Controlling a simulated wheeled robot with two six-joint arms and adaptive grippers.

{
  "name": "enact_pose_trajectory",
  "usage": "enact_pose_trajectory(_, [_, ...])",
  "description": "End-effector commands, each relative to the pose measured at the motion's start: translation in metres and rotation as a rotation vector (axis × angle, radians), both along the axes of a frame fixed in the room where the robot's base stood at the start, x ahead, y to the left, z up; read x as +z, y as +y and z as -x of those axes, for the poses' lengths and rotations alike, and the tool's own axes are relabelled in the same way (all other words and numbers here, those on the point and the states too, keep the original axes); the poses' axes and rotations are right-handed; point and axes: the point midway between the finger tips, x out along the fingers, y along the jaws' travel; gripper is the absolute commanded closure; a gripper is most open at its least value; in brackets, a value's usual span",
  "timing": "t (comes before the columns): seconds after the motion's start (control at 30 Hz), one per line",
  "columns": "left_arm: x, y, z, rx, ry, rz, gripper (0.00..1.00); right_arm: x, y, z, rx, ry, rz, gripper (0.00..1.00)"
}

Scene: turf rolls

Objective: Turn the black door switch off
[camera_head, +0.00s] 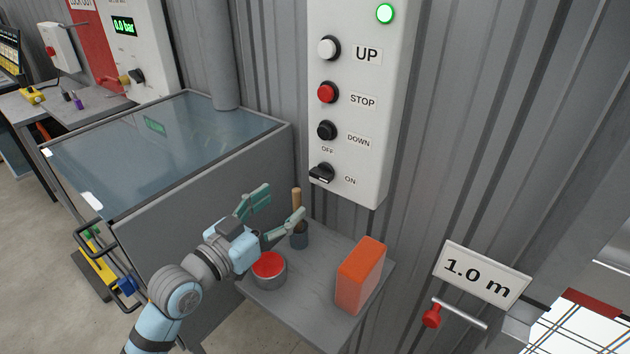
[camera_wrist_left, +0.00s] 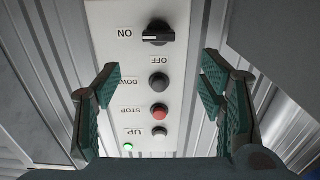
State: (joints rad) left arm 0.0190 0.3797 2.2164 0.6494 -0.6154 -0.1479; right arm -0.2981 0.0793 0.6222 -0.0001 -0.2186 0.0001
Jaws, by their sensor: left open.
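The black door switch (camera_head: 321,173) is a rotary knob at the bottom of the light grey control panel (camera_head: 358,100). Its handle lies crosswise, in line with the ON label (camera_head: 350,181); the OFF label (camera_head: 327,150) is above it. My left gripper (camera_head: 285,202) is open and empty, below and left of the switch in the head view, apart from the panel. In the left wrist view the panel appears upside down, and the switch (camera_wrist_left: 158,38) shows at the top, beyond the open fingers (camera_wrist_left: 160,84). My right gripper is not in view.
Above the switch are a black DOWN button (camera_head: 327,130), a red STOP button (camera_head: 327,93), a white UP button (camera_head: 328,48) and a lit green lamp (camera_head: 385,13). A small table below holds a red-topped can (camera_head: 269,269), a dark cup (camera_head: 299,237) and an orange box (camera_head: 360,276).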

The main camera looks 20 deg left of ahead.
Motion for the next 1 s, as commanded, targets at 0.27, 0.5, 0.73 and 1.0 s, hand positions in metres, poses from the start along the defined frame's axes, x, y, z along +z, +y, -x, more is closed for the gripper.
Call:
enact_pose_trajectory(0.27, [0.000,-0.029,-0.074,0.001,0.000,0.006,0.37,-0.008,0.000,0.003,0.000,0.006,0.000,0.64])
enact_pose_trajectory(0.5, [-0.001,-0.044,-0.109,0.001,0.004,0.001,0.37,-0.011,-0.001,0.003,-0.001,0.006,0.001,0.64])
enact_pose_trajectory(0.73, [-0.001,-0.045,-0.113,0.002,0.004,-0.001,0.37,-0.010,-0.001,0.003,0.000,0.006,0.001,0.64])
enact_pose_trajectory(1.0, [-0.001,-0.045,-0.113,0.002,0.004,-0.001,0.69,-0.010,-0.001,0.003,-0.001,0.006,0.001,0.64])
